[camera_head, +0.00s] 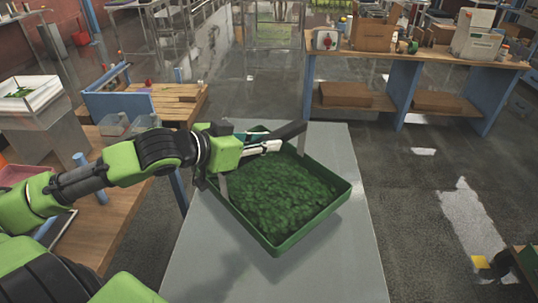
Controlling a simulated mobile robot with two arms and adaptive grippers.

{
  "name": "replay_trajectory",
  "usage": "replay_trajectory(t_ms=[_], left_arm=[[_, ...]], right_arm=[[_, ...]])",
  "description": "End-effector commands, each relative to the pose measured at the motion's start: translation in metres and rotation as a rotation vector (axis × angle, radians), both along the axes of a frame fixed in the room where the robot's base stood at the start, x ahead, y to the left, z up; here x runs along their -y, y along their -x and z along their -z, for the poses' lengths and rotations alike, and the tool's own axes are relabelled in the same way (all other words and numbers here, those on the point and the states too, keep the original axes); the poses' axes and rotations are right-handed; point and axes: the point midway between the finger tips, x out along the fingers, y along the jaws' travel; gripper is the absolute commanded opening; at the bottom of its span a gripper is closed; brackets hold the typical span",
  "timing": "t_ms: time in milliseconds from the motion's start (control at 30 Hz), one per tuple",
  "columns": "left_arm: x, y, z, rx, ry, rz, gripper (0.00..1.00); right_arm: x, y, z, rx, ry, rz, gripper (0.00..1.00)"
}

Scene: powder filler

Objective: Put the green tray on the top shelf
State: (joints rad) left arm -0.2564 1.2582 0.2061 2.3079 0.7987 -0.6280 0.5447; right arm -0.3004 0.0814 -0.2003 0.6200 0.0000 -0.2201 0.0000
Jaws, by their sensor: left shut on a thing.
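The green tray (321,218) is in the middle of the head view, over a grey tabletop (290,281). It is filled with dark green powder or granules. My left arm comes in from the left, and its gripper (300,133) is shut on the tray at its far left side. The gripper covers part of the tray's back rim. A shadow lies on the tabletop at the tray's front left; I cannot tell whether the tray touches the surface. No top shelf can be made out for certain. My right gripper does not show.
A wooden workbench (440,57) with blue legs, boxes and a machine stands at the back right. A wooden table (120,215) with clear bins stands at the left. A white machine (30,93) holds green material at the far left.

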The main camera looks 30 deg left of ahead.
Motion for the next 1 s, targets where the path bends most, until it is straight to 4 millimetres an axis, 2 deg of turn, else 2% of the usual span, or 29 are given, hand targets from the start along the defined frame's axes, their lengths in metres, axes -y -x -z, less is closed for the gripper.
replay_trajectory(t_ms=[333,500,600,933,967,1000], left_arm=[[0.007,-0.008,0.007,0.008,0.0,0.003,0.0],[0.007,-0.008,0.032,0.002,0.003,0.002,0.0],[0.007,-0.008,0.038,0.005,-0.001,0.004,0.0],[0.007,-0.008,0.041,0.005,-0.001,0.003,0.0],[0.006,-0.007,0.043,0.0,-0.002,0.003,0.28],[0.006,-0.007,0.043,0.0,-0.002,0.003,0.37]], right_arm=[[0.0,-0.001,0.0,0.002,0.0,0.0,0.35],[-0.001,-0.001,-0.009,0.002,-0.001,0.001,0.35],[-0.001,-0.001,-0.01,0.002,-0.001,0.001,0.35],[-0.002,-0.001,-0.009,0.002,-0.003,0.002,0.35],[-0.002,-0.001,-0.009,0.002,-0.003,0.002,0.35],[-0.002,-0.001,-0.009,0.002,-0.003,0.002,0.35]])
